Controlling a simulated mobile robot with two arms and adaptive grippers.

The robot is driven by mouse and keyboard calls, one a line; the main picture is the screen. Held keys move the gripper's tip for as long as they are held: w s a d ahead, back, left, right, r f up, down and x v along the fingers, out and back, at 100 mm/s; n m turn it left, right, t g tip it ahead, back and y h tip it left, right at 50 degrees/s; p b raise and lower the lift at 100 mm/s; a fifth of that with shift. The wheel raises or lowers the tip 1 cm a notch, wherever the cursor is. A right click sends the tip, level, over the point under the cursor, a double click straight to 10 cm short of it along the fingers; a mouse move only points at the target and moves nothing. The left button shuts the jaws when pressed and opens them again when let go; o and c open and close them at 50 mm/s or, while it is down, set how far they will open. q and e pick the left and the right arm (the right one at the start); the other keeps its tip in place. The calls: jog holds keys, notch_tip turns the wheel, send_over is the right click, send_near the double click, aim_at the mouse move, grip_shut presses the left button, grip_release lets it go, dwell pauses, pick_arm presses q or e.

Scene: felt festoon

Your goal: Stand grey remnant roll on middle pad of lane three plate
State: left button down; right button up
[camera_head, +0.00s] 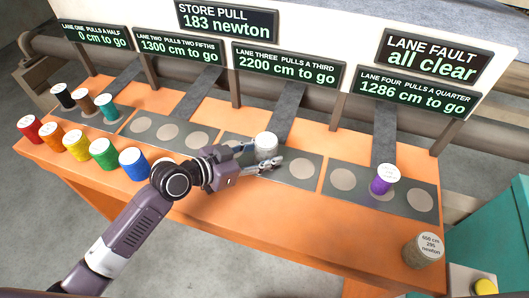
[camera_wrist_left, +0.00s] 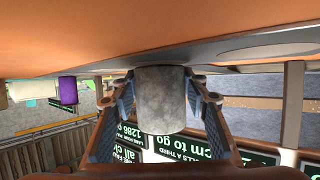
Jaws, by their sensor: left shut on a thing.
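The grey remnant roll (camera_head: 266,143) stands upright at the middle of the lane three plate (camera_head: 322,160), with a pale top. It covers the middle pad, so I cannot see the pad itself. In the left wrist view the picture is upside down, and the grey roll (camera_wrist_left: 162,92) sits between both fingers with its base at or very near the plate. My left gripper (camera_head: 266,164) is shut on it from the front; it also shows in the left wrist view (camera_wrist_left: 162,100). The plate's right pad (camera_head: 301,168) is bare. My right gripper is not in view.
A purple spool (camera_head: 382,180) stands on the lane four plate (camera_head: 430,183). A labelled tan roll (camera_head: 422,250) stands at the front right. Several coloured spools, including a blue one (camera_head: 134,163), line the left front. Lane signs, such as lane three's (camera_head: 287,66), rise behind.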

pick_arm(q)
jog(key=shift+f, duration=0.15)
jog(key=c, duration=1.1)
grip_release()
jog(key=shift+c, duration=0.2)
jog(key=shift+r, duration=0.2)
jog(key=shift+s+a+r, duration=0.1)
jog(key=shift+a, duration=0.1)
jog(key=p+v, duration=0.1)
jog(key=v, duration=0.9)
jog(key=shift+s+a, duration=0.15)
jog(key=shift+s+a+r, duration=0.3)
jog(key=shift+a, duration=0.05)
